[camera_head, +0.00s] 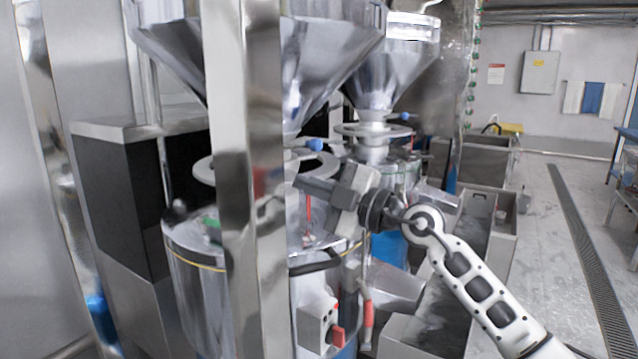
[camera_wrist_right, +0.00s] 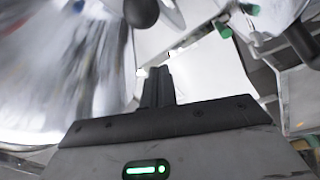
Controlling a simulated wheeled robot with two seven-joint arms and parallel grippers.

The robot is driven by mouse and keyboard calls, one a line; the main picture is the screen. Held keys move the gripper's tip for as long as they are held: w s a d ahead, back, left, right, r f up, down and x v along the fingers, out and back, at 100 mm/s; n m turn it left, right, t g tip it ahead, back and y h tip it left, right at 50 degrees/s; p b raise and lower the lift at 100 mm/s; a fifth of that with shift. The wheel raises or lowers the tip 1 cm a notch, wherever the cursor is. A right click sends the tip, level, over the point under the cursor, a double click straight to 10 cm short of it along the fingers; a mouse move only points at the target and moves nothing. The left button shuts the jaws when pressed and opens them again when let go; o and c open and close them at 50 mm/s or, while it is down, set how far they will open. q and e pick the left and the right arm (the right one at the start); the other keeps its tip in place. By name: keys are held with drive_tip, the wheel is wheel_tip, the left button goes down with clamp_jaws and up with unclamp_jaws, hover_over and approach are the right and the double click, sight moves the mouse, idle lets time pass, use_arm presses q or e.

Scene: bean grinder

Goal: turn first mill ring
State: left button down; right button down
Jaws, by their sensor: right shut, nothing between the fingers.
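The first mill ring (camera_head: 203,170) is a flat grey ring under the nearest steel hopper (camera_head: 325,60). A steel post hides its middle. A blue ball knob (camera_head: 315,144) shows right of the post at about ring height. My right gripper (camera_head: 308,184) comes in from the right, just below that knob, with its fingers pointing left toward the post. Its fingers are together and empty in the right wrist view (camera_wrist_right: 157,85). A dark ball knob (camera_wrist_right: 140,12) shows ahead of them there, apart from the fingers. My left gripper is not in view.
A second mill with its own ring (camera_head: 373,131) and blue knob stands behind. The vertical steel post (camera_head: 247,200) stands close in front of the first mill. A red-handled valve (camera_head: 337,337) is low on the mill. Open floor (camera_head: 555,240) lies to the right.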

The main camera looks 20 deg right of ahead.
drive_tip(key=shift+w+d+f+b, duration=0.4)
drive_tip(key=shift+w+d, duration=0.2)
drive_tip(key=shift+d, duration=0.05)
drive_tip(key=shift+w+d+f+b, duration=0.4)
drive_tip(key=shift+w+d, duration=0.15)
drive_tip(key=shift+d, duration=0.05)
drive_tip(key=shift+d, duration=0.15)
